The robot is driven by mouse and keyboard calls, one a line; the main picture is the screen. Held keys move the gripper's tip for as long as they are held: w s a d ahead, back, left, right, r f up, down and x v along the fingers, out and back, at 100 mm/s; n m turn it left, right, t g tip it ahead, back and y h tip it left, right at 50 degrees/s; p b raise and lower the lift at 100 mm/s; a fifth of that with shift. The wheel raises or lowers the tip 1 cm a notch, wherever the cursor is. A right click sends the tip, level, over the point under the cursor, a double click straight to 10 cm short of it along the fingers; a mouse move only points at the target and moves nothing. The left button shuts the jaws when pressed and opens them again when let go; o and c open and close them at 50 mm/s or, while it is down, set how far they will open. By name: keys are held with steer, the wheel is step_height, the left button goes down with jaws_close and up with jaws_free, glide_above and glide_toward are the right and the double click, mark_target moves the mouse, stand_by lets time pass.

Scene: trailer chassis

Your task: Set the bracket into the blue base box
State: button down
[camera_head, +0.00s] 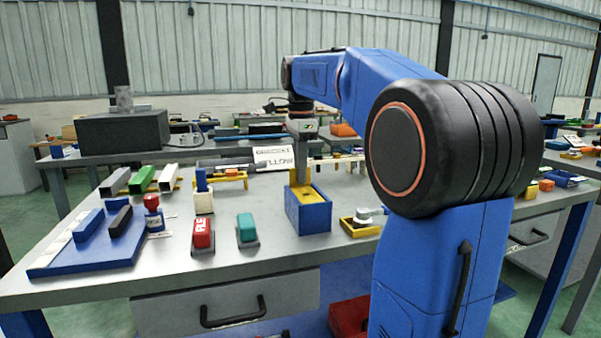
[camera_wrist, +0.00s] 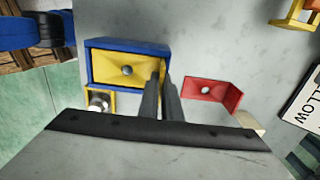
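The blue base box (camera_head: 309,219) stands on the workbench left of my arm's large joint. It also shows in the wrist view (camera_wrist: 128,43). The yellow bracket (camera_wrist: 125,69) has a plate with a round hole, which lies within the box's walls, and an upright flange at the right end. My gripper (camera_wrist: 165,92) points down at that flange, its two fingers close together with the flange between them. In the head view the yellow bracket (camera_head: 303,193) shows at the box's top; whether it touches the bottom cannot be told.
A red bracket (camera_wrist: 212,93) lies right of the box in the wrist view. A white sign (camera_head: 274,157) stands behind the box. A yellow tray (camera_head: 355,228) sits right of it; red (camera_head: 203,236) and green (camera_head: 247,231) blocks stand left. The bench front is clear.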

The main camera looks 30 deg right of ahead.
steer(key=shift+f, duration=0.1)
steer(key=c, duration=2)
jaws_free()
step_height(320, 180, up, 12)
steer(key=shift+r, duration=0.15)
